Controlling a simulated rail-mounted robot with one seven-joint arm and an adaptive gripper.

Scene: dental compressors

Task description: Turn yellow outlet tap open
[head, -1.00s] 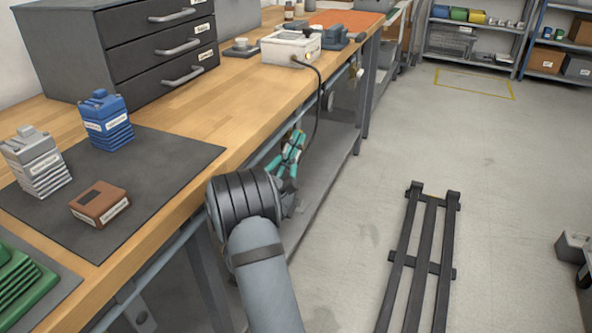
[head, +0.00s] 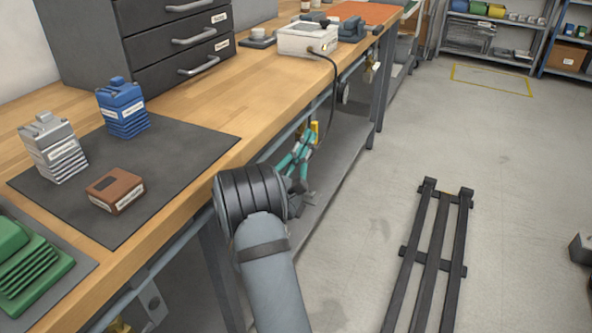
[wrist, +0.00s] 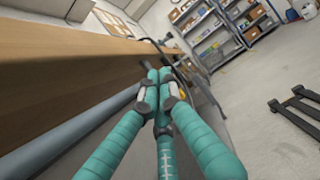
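My gripper (head: 300,153) has teal-sleeved fingers and is beside the bench's front edge, below its top. In the wrist view its fingers (wrist: 160,75) run close together ahead; whether they touch is unclear. A small yellow part (head: 315,130) shows just beyond the gripper in the head view, under the bench edge. A small yellow spot also shows right of the fingers in the wrist view (wrist: 210,96). Either may be the yellow outlet tap, but its handle and position cannot be made out. Nothing is clearly held.
The wooden bench (head: 190,110) runs along the left, with a lower shelf (head: 345,150) beneath. A black cable (head: 334,85) hangs from a white box (head: 308,40) near the gripper. A black slatted rack (head: 435,240) lies on the floor at right. Floor between them is clear.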

